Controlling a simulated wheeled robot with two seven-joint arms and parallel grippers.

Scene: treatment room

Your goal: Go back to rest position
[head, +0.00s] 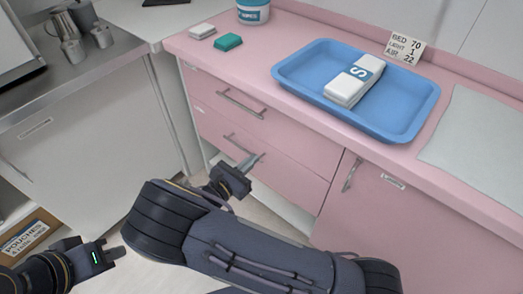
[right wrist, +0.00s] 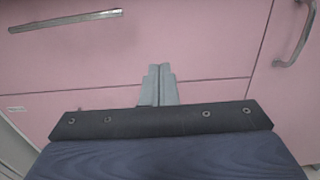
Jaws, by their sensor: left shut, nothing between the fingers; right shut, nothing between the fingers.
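My right gripper (head: 250,162) is shut and empty in front of the pink drawers, its fingertips by the lower drawer handle in the head view. I cannot tell whether they touch it. In the right wrist view its two grey fingers (right wrist: 158,85) are together, with the pink drawer fronts beyond. My left gripper (head: 116,252) is shut and empty at the lower left of the head view, low over the floor. My right arm crosses the lower middle of the head view and hides part of the floor and cabinet.
The pink counter (head: 262,60) bears a blue tray (head: 405,115) with a white pack (head: 347,88), a teal block (head: 228,42), a white block (head: 202,31) and a tub (head: 253,12). A steel counter (head: 90,75) with metal jugs stands left. A cardboard box (head: 30,238) sits below.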

